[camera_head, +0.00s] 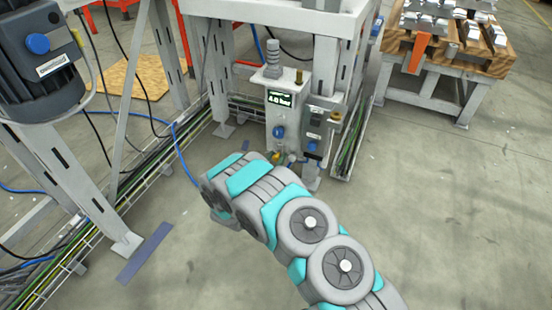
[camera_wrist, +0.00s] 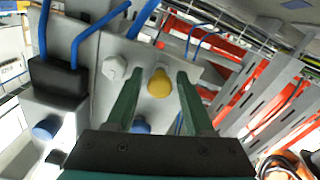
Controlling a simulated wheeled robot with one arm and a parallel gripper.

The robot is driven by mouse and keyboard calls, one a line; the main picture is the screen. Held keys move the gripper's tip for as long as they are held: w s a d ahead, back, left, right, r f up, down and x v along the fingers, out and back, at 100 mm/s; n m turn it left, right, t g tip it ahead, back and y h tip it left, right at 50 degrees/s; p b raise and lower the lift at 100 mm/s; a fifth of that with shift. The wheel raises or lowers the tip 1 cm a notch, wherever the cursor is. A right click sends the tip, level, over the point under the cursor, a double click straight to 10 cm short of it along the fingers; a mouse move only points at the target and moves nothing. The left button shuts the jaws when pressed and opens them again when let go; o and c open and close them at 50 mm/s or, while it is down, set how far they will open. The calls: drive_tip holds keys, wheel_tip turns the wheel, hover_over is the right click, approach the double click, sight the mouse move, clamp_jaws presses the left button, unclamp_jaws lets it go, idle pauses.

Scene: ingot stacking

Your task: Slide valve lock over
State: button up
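A grey valve unit (camera_head: 281,112) with a lit pressure display stands at the foot of the white frame in the head view. It carries a blue knob (camera_head: 279,132) and a small yellow part low down (camera_head: 275,156). In the wrist view, my gripper (camera_wrist: 160,73) is open, its two green fingers on either side of a rounded yellow knob (camera_wrist: 159,84). A gap shows between the knob and each finger; I cannot tell how deep the fingers reach. Which part is the valve lock is not clear. In the head view, my arm hides my gripper.
In the wrist view, a grey bolt-like fitting (camera_wrist: 113,67) sits left of the fingers, and a blue knob (camera_wrist: 45,129) lies further left. Blue hoses (camera_wrist: 101,22) run above. Frame legs (camera_head: 326,66) and cable trays (camera_head: 349,142) flank the unit. The right floor is clear.

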clamp_jaws()
idle(1.1)
